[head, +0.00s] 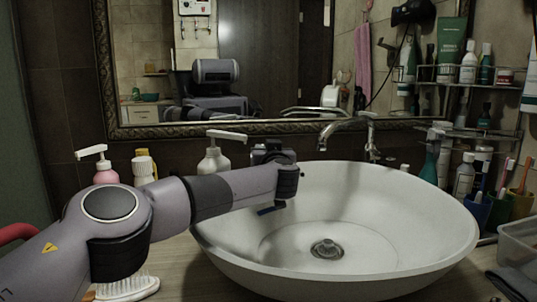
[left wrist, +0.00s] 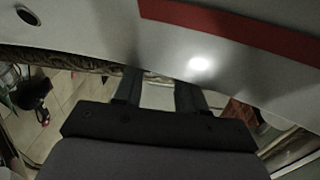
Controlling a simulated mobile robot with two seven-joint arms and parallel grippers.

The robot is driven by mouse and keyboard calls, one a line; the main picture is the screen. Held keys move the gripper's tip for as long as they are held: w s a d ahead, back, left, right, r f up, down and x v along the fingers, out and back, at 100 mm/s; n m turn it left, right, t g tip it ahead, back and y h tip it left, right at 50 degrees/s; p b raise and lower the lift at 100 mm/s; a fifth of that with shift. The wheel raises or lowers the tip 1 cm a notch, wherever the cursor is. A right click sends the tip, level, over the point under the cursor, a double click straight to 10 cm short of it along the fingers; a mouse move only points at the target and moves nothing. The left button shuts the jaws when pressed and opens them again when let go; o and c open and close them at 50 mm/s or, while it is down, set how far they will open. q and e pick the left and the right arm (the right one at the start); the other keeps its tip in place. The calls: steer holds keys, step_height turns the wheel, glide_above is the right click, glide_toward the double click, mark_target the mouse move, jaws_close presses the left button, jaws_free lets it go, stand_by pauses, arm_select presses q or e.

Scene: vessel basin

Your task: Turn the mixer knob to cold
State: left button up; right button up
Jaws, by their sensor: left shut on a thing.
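The mixer stands behind the basin, its curved spout (head: 340,129) reaching left and its upright knob part (head: 371,138) to the right. I cannot tell where the knob is set. My left arm reaches in from the left, and its wrist end is over the basin's left rim, left of the mixer and apart from it. The left gripper is mostly hidden behind the wrist there. In the left wrist view my left gripper (left wrist: 158,92) shows two dark fingers with a pale gap. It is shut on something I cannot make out. My right gripper is not in view.
The white basin (head: 440,240) is empty, with a metal drain (head: 326,249). A white pump bottle (head: 213,160) and a pink one (head: 105,172) stand left. Bottles and brush cups (head: 475,210) crowd the right. A framed mirror (head: 285,60) hangs behind.

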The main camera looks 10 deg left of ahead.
arm_select(q)
steer(key=shift+a+r+m+t+h, duration=0.1)
steer(key=shift+m+t+h, duration=0.05)
steer(key=shift+m+h, duration=0.9)
steer(key=shift+a+r+m+t+h, duration=0.1)
steer(key=shift+m+t+h, duration=0.05)
steer(key=shift+m+h, duration=0.9)
steer(key=o, duration=1.1)
steer(key=shift+f, duration=0.1)
steer(key=shift+c, duration=0.2)
steer(key=shift+s, duration=0.15)
steer(key=shift+s+d+b, duration=0.25)
steer(key=shift+s+b, duration=0.05)
steer(key=shift+s, duration=1.4)
steer(key=shift+s+d+b, duration=0.2)
steer(key=shift+s+b, duration=0.1)
steer(key=shift+s, duration=1.4)
